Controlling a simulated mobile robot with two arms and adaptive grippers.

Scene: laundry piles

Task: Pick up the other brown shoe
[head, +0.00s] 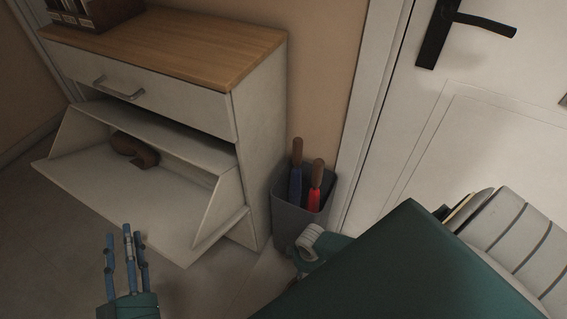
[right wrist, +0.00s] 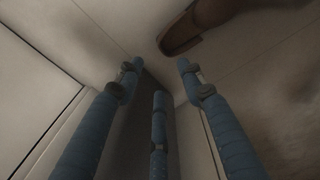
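A brown shoe (head: 136,149) lies inside the open tilt-out compartment of the white cabinet, on the left of the head view. Part of it is in shadow, and I cannot tell whether more than one shoe is there. In the right wrist view, the end of a brown shoe (right wrist: 190,32) shows at the top, beyond the fingertips.
The white cabinet has a wooden top (head: 165,45) and a lowered compartment door (head: 120,195). A grey bin (head: 290,215) holding umbrellas with brown handles (head: 316,172) stands to its right. A white door (head: 480,110) is further right. My teal arm covers the lower right.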

